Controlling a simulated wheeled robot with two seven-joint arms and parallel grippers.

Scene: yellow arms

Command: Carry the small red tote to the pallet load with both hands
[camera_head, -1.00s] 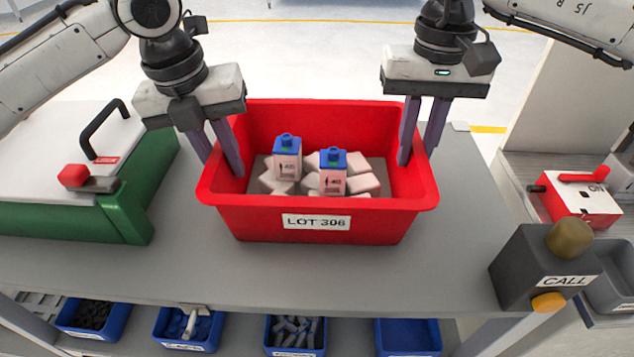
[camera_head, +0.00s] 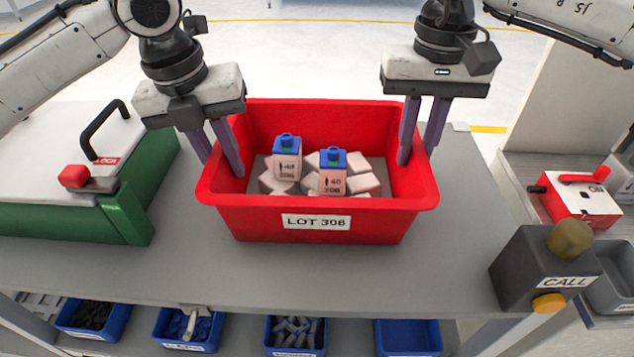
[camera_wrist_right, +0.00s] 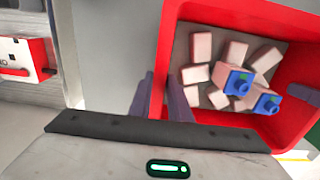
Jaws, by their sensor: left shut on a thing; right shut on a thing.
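The red tote (camera_head: 250,220), labelled LOT 306, sits on the grey table in the head view. Inside it lie several pale blocks and two pale bottles with blue caps (camera_head: 287,158). My left gripper (camera_head: 222,168) is shut on the tote's left wall, one finger inside and one outside. My right gripper (camera_head: 415,158) is shut on the right wall in the same way. In the right wrist view the fingers straddle the tote's wall (camera_wrist_right: 164,60), with the blocks beyond. No pallet load shows in these frames.
A green case with a white lid (camera_head: 120,205) stands left of the tote. A dark CALL box (camera_head: 535,265) is at the table's front right corner. A red-and-white box (camera_head: 580,208) is further right. Blue bins (camera_head: 410,340) sit below. The table (camera_head: 330,280) in front is clear.

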